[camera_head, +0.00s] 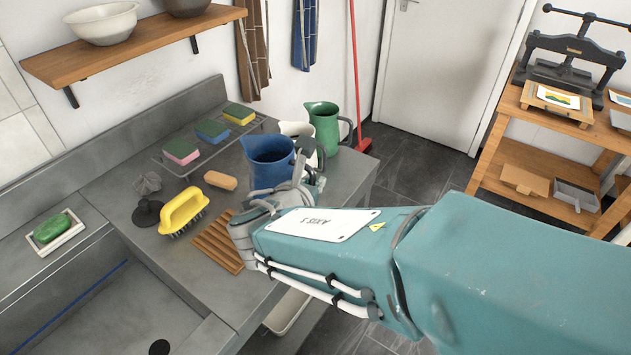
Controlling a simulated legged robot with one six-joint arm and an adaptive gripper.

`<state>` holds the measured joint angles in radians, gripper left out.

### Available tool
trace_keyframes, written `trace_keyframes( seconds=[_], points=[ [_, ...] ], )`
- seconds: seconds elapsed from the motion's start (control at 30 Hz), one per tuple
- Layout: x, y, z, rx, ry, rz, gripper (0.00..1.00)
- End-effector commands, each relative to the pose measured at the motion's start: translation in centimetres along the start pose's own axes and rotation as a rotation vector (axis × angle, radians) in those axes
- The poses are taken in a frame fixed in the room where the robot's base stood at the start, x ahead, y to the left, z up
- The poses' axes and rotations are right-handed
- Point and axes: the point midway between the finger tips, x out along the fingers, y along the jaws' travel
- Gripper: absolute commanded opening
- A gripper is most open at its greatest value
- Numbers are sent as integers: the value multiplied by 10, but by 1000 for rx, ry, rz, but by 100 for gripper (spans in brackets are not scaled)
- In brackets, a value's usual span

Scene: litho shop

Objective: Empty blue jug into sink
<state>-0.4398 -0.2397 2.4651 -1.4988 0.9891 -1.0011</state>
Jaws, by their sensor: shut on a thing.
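The blue jug (269,160) stands upright on the grey counter beside the sink, its mouth facing up. My gripper (303,178) is at the jug's right side and is shut on it, at about handle height. The fingers and the jug's handle partly cover each other, so the exact grip is hard to see. Whether the jug's base touches the counter is hidden. The inside of the jug looks dark and its contents cannot be told. The grey sink basin (100,300) is at the lower left, with a dark drain (159,347) at the bottom edge.
A green jug (324,128) and a white jug (295,130) stand close behind the blue one. A sponge rack (187,169) and wooden shelf (140,45) are behind.

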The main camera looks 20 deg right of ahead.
Motion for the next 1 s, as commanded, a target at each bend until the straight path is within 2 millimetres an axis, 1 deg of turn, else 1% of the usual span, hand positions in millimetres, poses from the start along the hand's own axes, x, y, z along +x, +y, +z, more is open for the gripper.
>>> trace_keyframes(
  seconds=[0.07,0.17,0.2,0.27,0.3,0.37,0.4,0.47,0.5,0.6,0.7,0.8,0.9,1.0],
  points=[
    [-2,17,-1,-16,0,46,0],
    [-8,49,-8,-54,5,139,0],
    [-12,65,-11,-71,6,185,0],
    [-19,88,-18,-98,10,255,0],
    [-24,103,-23,-115,11,301,0],
    [-33,124,-32,-142,15,368,0],
    [-40,138,-39,-158,16,414,0],
    [-50,158,-49,-184,19,481,0],
    [-58,171,-57,-202,22,526,0],
    [-78,200,-78,-243,27,634,0],
    [-100,225,-101,-285,34,740,0],
    [-120,245,-123,-319,40,833,0],
    [-137,258,-140,-344,43,902,0],
    [-147,265,-151,-357,45,945,0]
  ],
)
